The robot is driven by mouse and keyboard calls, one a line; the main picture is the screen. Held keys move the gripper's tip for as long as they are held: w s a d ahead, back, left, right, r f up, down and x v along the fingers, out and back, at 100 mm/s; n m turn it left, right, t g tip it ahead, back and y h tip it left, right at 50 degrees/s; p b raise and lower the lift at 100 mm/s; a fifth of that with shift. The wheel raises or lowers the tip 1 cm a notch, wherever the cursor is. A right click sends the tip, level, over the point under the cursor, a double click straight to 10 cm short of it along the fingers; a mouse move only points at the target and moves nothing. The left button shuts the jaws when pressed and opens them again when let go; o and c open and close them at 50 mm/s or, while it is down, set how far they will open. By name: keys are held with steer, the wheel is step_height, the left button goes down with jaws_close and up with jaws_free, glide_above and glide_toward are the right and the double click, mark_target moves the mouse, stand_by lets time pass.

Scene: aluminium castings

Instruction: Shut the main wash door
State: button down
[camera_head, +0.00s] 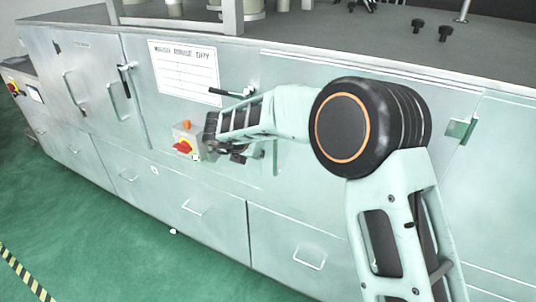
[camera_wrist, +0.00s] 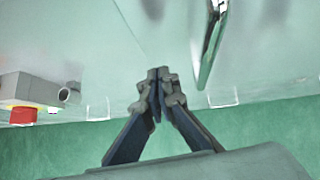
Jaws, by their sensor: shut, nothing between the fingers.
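The front of the long pale metal washer has a wide door panel (camera_head: 300,75) in the head view, partly hidden behind my arm. I take this to be the main wash door; whether it is fully flush is hard to tell. My gripper (camera_head: 210,138) is in front of the panel's left side, beside the switch box. In the wrist view my gripper (camera_wrist: 158,78) is shut and empty, its tips close together near the metal front. A vertical bar handle (camera_wrist: 212,42) stands just right of the tips. Contact with the front cannot be told.
A switch box with a red knob (camera_head: 184,146) is left of my gripper. Two narrower doors with handles (camera_head: 120,100) are further left. Drawers (camera_head: 195,205) run below. Green floor lies in front.

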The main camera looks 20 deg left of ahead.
steer(key=b+v, duration=0.1)
steer(key=v, duration=0.9)
steer(key=shift+s+a+b, duration=0.3)
steer(key=shift+a, duration=0.15)
